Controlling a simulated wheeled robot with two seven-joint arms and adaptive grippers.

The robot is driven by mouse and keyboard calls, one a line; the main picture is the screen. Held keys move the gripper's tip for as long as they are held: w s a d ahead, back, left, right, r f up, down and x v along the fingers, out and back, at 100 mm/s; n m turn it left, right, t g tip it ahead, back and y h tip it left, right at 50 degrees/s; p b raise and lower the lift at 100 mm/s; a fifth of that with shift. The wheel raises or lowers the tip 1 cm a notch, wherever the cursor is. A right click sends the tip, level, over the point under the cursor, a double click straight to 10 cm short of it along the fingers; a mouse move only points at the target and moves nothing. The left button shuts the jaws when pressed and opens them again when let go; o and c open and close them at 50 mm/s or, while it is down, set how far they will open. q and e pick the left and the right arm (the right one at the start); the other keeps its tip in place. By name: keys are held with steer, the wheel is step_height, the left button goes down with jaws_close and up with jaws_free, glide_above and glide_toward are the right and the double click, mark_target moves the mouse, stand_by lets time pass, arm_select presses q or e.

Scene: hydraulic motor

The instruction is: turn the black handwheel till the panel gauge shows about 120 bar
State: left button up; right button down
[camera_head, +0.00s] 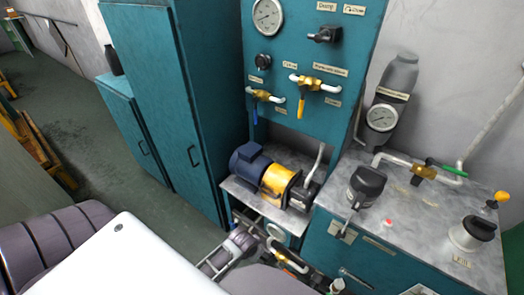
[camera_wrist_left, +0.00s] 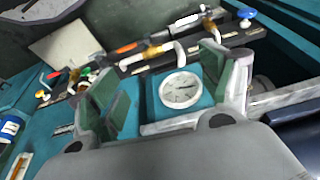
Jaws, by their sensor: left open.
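The panel gauge (camera_head: 268,16) is a round white dial at the top of the teal panel (camera_head: 290,135) in the head view; its reading is too small to tell. A small round black knob (camera_head: 263,61) sits below it and may be the handwheel; I cannot tell for certain. In the left wrist view my left gripper (camera_wrist_left: 160,76) is open, its green-padded fingers apart and nothing held. Another white-faced gauge (camera_wrist_left: 181,89) on a teal surface shows between and beyond the fingers. My right gripper is not in view.
Two valves with a blue (camera_head: 254,111) and a yellow lever (camera_head: 301,107) stick out from the panel. A blue-and-yellow motor unit (camera_head: 275,177) stands on a shelf below. At right, a grey-topped bench (camera_head: 415,215) carries pipes, a black-capped fitting (camera_head: 478,228) and another gauge (camera_head: 382,117).

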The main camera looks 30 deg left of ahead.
arm_select(q)
steer(key=w+a+r+n+t+b, duration=0.1)
steer(key=w+a+r, duration=0.15)
steer(key=r, duration=0.25)
steer(key=w+a+r+t+b, duration=0.1)
steer(key=w+a+r, duration=0.15)
steer(key=r, duration=0.25)
steer(key=n+t+h+b, duration=0.1)
steer(key=n+t, duration=0.7)
steer(key=t, duration=0.5)
glide_toward(261, 64)
steer(key=s, duration=0.3)
steer(key=w, duration=0.2)
steer(key=w+p, duration=0.1)
steer(key=w, duration=0.5)
steer(key=shift+d+r, duration=0.1)
steer(key=shift+r, duration=0.2)
steer(key=shift+w+p, duration=0.3)
steer(key=shift+w, duration=0.55)
steer(key=shift+w+d, duration=0.15)
steer(key=shift+w, duration=1.05)
steer(key=shift+w+d+p, duration=0.1)
steer(key=shift+w+p, duration=0.2)
steer(key=shift+w, duration=0.45)
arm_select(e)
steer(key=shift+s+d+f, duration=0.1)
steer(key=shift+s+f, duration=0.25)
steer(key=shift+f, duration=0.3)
